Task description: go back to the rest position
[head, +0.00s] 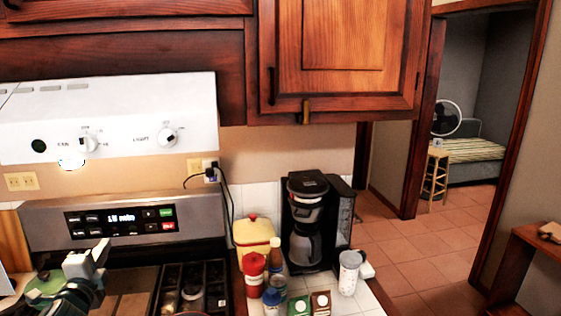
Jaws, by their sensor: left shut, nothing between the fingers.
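My left gripper (99,254) shows at the lower left of the head view, in front of the stove (125,222). It is shut and nothing shows between its fingers. Its dark wrist runs down to the bottom edge. A green round thing (45,288) lies just behind the wrist, partly covered by it. My right gripper is not in view.
A coffee maker (307,222) stands on the counter, with a red bottle (254,275), a yellow container (253,235), small boxes and a white cup (349,272) around it. A range hood (110,115) and cabinet (340,50) hang above. A doorway opens at right.

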